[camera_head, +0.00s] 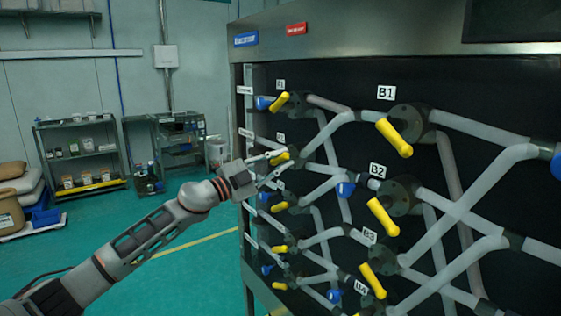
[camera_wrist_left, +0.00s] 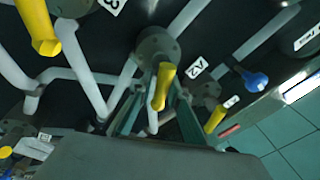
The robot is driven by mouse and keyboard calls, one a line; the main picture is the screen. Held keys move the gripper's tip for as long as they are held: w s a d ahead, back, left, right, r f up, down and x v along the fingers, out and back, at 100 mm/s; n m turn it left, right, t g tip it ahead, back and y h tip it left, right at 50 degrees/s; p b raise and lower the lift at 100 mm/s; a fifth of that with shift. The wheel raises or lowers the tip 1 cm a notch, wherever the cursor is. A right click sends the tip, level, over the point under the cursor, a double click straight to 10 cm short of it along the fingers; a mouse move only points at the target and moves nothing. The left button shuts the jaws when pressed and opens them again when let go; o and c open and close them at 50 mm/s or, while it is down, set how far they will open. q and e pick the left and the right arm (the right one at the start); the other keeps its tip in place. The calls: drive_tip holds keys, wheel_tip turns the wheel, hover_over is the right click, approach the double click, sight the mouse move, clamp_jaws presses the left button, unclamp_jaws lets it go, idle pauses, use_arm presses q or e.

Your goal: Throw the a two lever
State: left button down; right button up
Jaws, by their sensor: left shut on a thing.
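The A2 lever is a yellow handle (camera_head: 280,158) in the left column of the dark panel, in the second row from the top. In the left wrist view the yellow lever (camera_wrist_left: 163,88) points down from its round dark hub, with the A2 label (camera_wrist_left: 196,68) to its right. My left gripper (camera_head: 272,160) reaches in from the left and is shut on the A2 lever. In the left wrist view its fingers (camera_wrist_left: 158,112) lie on either side of the handle. My right gripper is not in view.
The A1 lever (camera_head: 279,102) is just above, and another yellow lever (camera_head: 279,207) is below. Larger levers B1 (camera_head: 395,138) and B2 (camera_head: 383,217) stand to the right. Pale pipes (camera_head: 440,225) cross the panel. Shelves (camera_head: 82,155) stand far left; the green floor between is open.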

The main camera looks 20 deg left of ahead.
use_arm(q)
drive_tip(key=m+b, duration=0.1)
drive_tip(key=m, duration=0.1)
drive_tip(key=m+g+b, duration=0.1)
drive_tip(key=m, duration=0.2)
drive_tip(key=m+h+b, duration=0.1)
drive_tip(key=m, duration=0.2)
drive_tip(key=shift+w+a+f+g, duration=0.1)
drive_tip(key=shift+a+f+g, duration=0.1)
drive_tip(key=shift+a+g, duration=0.2)
drive_tip(key=m+g+b, duration=0.1)
drive_tip(key=m, duration=0.3)
drive_tip(key=shift+f+h, duration=0.2)
drive_tip(key=shift+h, duration=0.1)
drive_tip(key=shift+w+m+g+b, duration=0.1)
drive_tip(key=shift+m+g+b, duration=0.3)
drive_tip(key=shift+m, duration=1.1)
drive_tip(key=c, duration=2)
unclamp_jaws()
drive_tip(key=shift+d+f, duration=0.1)
drive_tip(key=shift+f, duration=0.2)
